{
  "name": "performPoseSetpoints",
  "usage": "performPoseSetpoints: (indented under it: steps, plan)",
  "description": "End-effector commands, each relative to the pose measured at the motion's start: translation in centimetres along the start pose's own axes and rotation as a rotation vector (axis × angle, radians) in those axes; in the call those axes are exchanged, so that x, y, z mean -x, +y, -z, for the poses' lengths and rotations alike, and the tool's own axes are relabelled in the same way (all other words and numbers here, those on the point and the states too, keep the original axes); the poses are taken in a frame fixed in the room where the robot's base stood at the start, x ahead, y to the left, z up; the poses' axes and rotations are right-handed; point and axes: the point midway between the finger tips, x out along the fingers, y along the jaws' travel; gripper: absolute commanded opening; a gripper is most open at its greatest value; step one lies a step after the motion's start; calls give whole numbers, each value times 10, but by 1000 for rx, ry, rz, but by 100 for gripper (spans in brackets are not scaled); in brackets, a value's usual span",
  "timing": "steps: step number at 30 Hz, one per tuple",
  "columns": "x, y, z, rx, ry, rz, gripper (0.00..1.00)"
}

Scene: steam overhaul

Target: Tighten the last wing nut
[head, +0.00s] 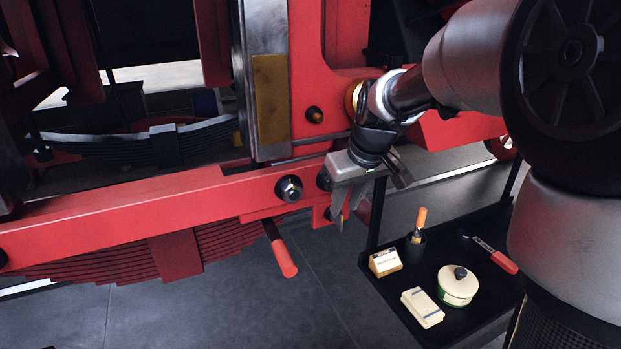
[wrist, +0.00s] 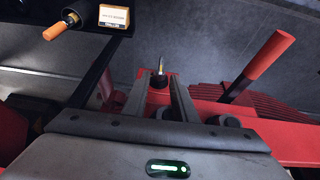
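My gripper (head: 343,212) points down at the red beam (head: 130,222), near the beam's right end in the head view. In the wrist view its two fingers (wrist: 161,76) stand apart. A dark round fitting with a thin brass-coloured tip (wrist: 160,68) shows between or just beyond the fingertips. I cannot tell whether the fingers touch it. No wing nut is clearly recognisable; the fingers and beam hide part of this area.
A red handle (head: 282,257) sticks out below the beam; it also shows in the wrist view (wrist: 262,62). A black tray (head: 395,312) at lower right holds a round tin (head: 457,288), a small box (head: 385,262), a pale block (head: 422,307), a red-handled tool (head: 492,255) and an orange-handled tool (head: 420,220).

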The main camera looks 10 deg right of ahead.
Motion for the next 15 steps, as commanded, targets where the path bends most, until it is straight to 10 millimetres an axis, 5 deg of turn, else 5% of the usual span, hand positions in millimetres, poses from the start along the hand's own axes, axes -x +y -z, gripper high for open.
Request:
performPoseSetpoints:
  steps: [6,15]
  plan:
    - [-31,0,-1,0,-2,2,25]
    - [-40,0,0,1,1,0,25]
